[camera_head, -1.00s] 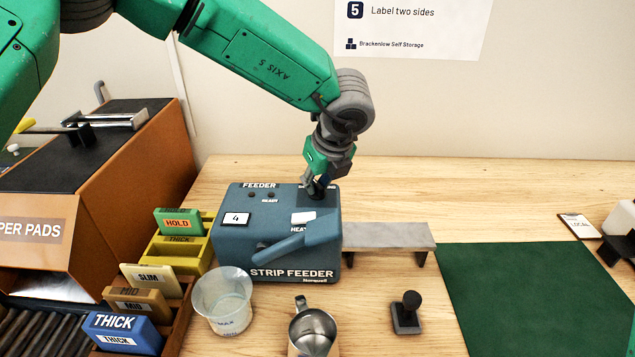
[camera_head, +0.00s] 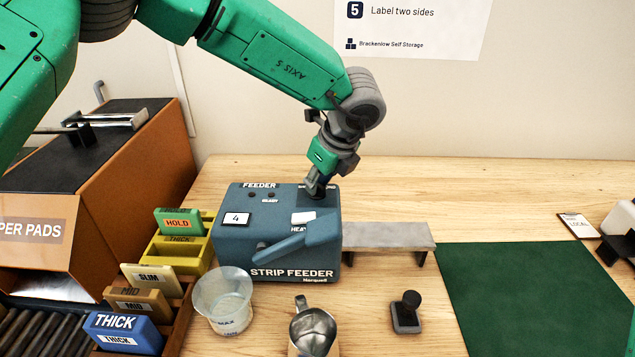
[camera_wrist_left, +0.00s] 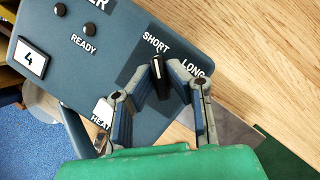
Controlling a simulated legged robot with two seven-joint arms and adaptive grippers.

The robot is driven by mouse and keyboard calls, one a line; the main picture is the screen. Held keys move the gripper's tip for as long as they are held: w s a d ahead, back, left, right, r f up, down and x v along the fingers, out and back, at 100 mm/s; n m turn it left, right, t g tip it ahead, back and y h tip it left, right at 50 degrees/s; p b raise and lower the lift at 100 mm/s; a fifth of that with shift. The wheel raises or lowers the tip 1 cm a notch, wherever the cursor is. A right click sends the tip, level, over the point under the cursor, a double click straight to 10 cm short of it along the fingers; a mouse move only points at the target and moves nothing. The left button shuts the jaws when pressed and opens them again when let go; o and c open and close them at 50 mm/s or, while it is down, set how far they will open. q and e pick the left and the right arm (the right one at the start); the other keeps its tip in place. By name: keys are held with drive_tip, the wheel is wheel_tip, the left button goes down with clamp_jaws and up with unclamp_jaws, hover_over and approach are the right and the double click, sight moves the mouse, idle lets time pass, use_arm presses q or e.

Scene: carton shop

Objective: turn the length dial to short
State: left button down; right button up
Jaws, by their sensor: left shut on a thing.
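The blue-grey strip feeder (camera_head: 240,262) stands on the wooden table. Its length dial, a small dark knob (camera_wrist_left: 158,84), sits on a darker patch between the SHORT (camera_wrist_left: 155,42) and LONG (camera_wrist_left: 193,68) labels in the wrist view. The upper end of the knob points roughly toward SHORT. My left gripper (camera_head: 316,187) reaches down onto the top right of the feeder. Its fingers are shut on the knob, one on each side, as the wrist view shows. In the head view the gripper hides the dial.
A feeder lever (camera_head: 283,247), a clear cup (camera_head: 222,298), a metal jug (camera_head: 312,330) and a black stamp (camera_head: 406,312) are near the feeder's front. A grey ledge (camera_head: 385,236) adjoins its right side. Racks of labelled blocks (camera_head: 122,332) stand left. A green mat (camera_head: 540,290) lies right.

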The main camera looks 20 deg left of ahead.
use_arm(q)
drive_tip(key=c, duration=1.6)
unclamp_jaws()
drive_tip(key=shift+s+d+f, duration=0.15)
drive_tip(key=shift+s+f, duration=0.05)
drive_tip(key=shift+f, duration=0.1)
drive_tip(key=shift+w, duration=0.1)
drive_tip(key=shift+w+r, duration=0.1)
drive_tip(key=shift+r, duration=0.15)
drive_tip(key=v, duration=1.2)
drive_tip(key=shift+d, duration=0.1)
drive_tip(key=shift+w, duration=0.1)
